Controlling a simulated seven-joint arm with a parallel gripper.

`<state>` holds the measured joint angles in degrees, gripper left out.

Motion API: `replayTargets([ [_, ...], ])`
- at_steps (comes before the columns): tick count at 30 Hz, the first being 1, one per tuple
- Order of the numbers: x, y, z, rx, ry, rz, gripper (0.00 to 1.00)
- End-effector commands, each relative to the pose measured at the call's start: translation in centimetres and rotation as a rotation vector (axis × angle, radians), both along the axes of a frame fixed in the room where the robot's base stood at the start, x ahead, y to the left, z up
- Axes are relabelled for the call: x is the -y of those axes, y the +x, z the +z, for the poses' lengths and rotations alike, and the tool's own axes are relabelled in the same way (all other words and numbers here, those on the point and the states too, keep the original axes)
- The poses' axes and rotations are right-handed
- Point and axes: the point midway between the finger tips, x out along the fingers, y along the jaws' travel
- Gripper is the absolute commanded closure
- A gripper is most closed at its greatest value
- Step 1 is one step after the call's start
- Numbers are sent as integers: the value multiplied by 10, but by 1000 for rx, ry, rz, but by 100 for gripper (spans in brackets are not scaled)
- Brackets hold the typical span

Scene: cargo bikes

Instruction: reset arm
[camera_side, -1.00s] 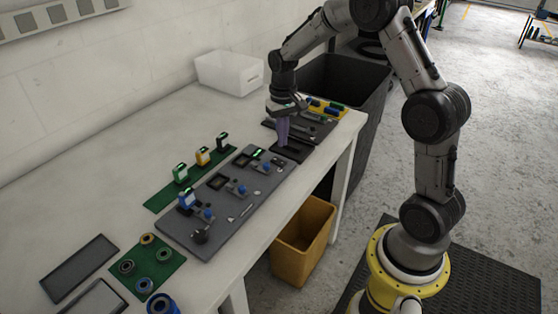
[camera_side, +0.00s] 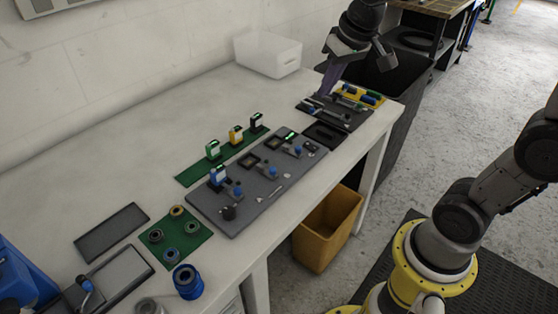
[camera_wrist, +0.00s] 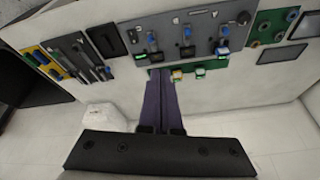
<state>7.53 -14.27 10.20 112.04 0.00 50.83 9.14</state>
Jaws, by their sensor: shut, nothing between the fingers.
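My gripper (camera_side: 327,90) is shut and empty, its purple fingers together and pointing down. In the side view it shows in front of the far end of the white table (camera_side: 110,150), near the dark tool board (camera_side: 318,104). The shut fingers also show in the wrist view (camera_wrist: 160,76), with the table's boards beyond their tips. The gripper looks raised above the table; its exact height is hard to tell.
A grey fixture board (camera_side: 262,200) with blue-handled clamps lies mid-table, beside a green strip (camera_side: 195,178) holding several small devices. A translucent white bin (camera_side: 267,55) stands at the back. A black bin (camera_side: 395,95) and yellow bin (camera_side: 325,230) stand by the table.

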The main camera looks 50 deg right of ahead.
Motion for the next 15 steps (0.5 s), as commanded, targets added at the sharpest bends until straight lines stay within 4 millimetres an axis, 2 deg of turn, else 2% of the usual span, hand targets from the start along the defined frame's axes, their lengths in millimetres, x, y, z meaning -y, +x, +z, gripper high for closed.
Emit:
replayTargets([
  [1, -10, -21, 11, 38, -8, 33, 100],
  [3, -21, -47, 19, 76, -18, 72, 100],
  [6, -33, -86, 22, 126, -32, 130, 100],
  [8, -38, -107, 19, 148, -39, 162, 100],
  [12, -44, -148, 1, 170, -56, 224, 100],
  [15, -44, -163, -15, 148, -65, 248, 100],
])
